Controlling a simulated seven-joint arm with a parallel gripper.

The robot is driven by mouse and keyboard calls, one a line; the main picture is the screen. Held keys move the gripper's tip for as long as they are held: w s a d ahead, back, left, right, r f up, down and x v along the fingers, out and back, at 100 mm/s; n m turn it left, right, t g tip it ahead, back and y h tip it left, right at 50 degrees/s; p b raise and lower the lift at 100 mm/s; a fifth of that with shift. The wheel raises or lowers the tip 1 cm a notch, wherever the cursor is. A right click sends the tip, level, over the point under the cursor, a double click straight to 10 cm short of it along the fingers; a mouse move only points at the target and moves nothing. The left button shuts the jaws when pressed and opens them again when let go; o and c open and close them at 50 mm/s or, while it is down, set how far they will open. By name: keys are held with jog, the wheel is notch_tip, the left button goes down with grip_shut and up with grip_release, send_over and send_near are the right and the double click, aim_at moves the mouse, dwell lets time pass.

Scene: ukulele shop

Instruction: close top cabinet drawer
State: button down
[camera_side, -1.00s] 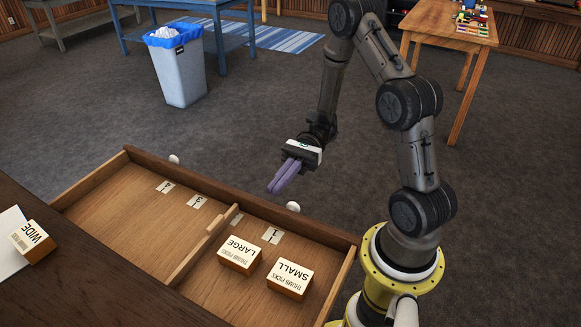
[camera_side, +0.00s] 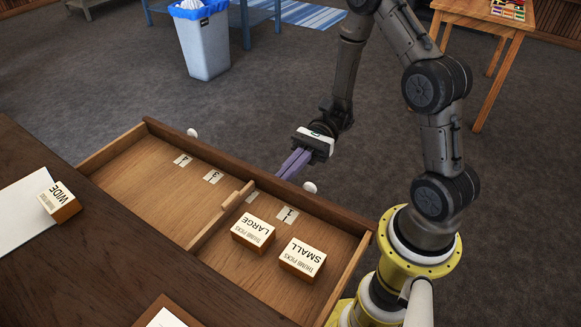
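The top drawer (camera_side: 150,182) of the dark wooden cabinet (camera_side: 85,262) is pulled well out, its inside in plain view. Two white round knobs show beyond its front panel (camera_side: 340,217): one on the left (camera_side: 192,132) and one on the right (camera_side: 309,187). My gripper (camera_side: 288,170) is on the outer side of the front panel, between the knobs and nearer the right one. Its purple fingers look shut together with nothing between them, and point down toward the panel's top edge. I cannot tell whether they touch it.
In the drawer, a LARGE box (camera_side: 254,232) and a SMALL box (camera_side: 302,260) sit right of a wooden divider (camera_side: 218,218). A WIDE box (camera_side: 62,205) and white sheet (camera_side: 25,212) lie on the cabinet top. A bin (camera_side: 204,45) and wooden table (camera_side: 482,18) stand farther off.

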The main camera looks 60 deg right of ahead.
jog(key=a, duration=2.4)
jog(key=shift+a, duration=1.05)
